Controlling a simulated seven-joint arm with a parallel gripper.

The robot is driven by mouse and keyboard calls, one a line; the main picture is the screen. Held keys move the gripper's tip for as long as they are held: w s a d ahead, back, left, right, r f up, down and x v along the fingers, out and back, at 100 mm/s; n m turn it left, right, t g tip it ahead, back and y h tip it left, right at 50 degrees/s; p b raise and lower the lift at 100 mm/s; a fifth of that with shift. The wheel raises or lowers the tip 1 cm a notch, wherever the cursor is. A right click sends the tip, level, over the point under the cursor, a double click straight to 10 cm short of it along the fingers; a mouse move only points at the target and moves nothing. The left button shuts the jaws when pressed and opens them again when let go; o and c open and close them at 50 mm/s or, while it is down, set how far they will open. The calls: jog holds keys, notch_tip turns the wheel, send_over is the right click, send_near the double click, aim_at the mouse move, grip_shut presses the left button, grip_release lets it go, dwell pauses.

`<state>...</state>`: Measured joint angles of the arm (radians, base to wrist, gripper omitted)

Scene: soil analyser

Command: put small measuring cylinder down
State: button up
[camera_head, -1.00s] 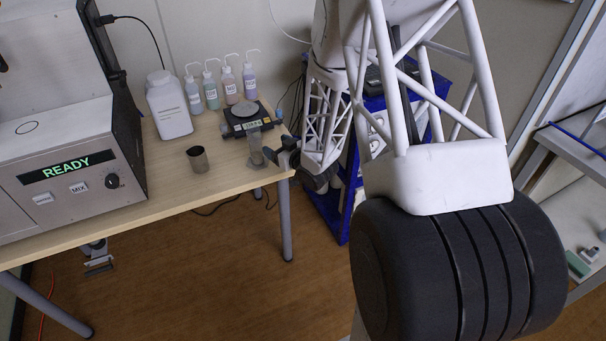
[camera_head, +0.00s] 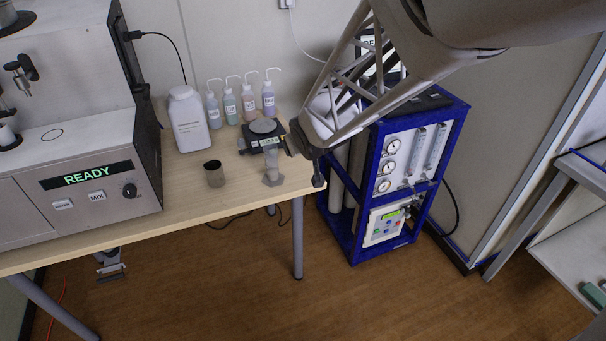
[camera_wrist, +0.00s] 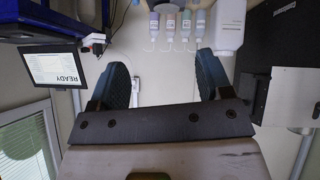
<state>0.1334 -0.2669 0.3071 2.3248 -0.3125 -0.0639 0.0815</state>
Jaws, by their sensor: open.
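The small measuring cylinder (camera_head: 272,168) is clear and stands upright on the wooden table near its right end, in front of the balance. My gripper (camera_head: 288,147) is at its upper right in the head view, close to its top. I cannot tell whether they touch. In the wrist view my gripper (camera_wrist: 162,66) has its two dark blue fingers wide apart, with nothing visible between them. The cylinder is not visible in the wrist view.
A black balance (camera_head: 262,133) is just behind the cylinder. A dark metal beaker (camera_head: 214,175) stands to its left. A white jug (camera_head: 188,120) and several wash bottles (camera_head: 248,100) stand behind. The analyser (camera_head: 75,185) is at left; a blue-framed rack (camera_head: 390,180) is at right.

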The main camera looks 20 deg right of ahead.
jog(key=s+a+r+g, duration=0.2)
jog(key=s, duration=0.7)
jog(key=s+a+r+m+g, duration=0.1)
jog(key=s+a+r+g, duration=0.1)
jog(key=s, duration=0.7)
jog(key=s+a+r+g, duration=0.3)
jog(key=s+r, duration=0.1)
jog(key=s, duration=0.5)
jog(key=shift+s+r+y, duration=0.15)
jog(key=shift+s+y, duration=0.2)
jog(key=shift+y, duration=0.05)
